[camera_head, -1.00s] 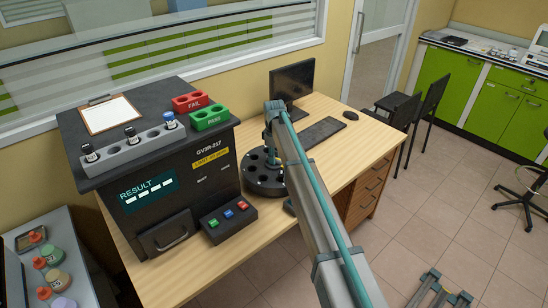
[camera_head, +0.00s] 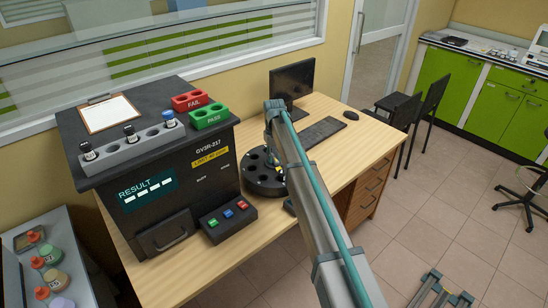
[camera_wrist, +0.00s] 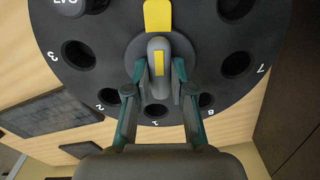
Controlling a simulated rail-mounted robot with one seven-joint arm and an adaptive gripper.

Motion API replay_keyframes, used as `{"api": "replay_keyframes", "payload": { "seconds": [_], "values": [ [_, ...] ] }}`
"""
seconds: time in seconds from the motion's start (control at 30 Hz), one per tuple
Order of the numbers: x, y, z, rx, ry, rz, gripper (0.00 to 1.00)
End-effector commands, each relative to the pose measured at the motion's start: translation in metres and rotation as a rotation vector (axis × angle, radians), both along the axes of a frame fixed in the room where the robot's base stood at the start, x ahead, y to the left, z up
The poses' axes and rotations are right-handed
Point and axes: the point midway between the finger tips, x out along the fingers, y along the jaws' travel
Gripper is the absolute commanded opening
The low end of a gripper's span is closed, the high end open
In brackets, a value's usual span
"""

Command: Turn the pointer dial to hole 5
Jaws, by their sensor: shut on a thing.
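The dark round dial (camera_head: 250,184) stands on the wooden desk, right of the black analyser. It also shows in the wrist view (camera_wrist: 110,25), with holes numbered 1, 2, 3, 7 and 8 readable. Its central grey knob (camera_wrist: 158,48) has a yellow strip, and a yellow pointer (camera_wrist: 158,16) extends toward the top of the picture, opposite number 1. Hole 5 is not visible in the wrist view. My gripper (camera_wrist: 159,68) is shut on the knob, one finger on each side. In the head view my arm hides part of the dial.
A dark-capped vial (camera_wrist: 80,6) sits in a dial hole at the upper left of the wrist view. The black analyser (camera_head: 185,190) and its button box (camera_head: 229,220) stand close left of the dial. A keyboard (camera_head: 322,131) and monitor (camera_head: 292,80) are behind my arm.

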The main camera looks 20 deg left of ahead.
Motion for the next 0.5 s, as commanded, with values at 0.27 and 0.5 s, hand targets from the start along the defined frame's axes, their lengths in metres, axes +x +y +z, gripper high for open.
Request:
{"api": "replay_keyframes", "payload": {
  "seconds": [0.27,0.5],
  "values": [
    [0.0006,0.0004,0.0009,0.001,-0.001,-0.091,0.0],
    [0.0008,0.0005,0.001,0.001,-0.002,-0.107,0.0]
  ]
}}
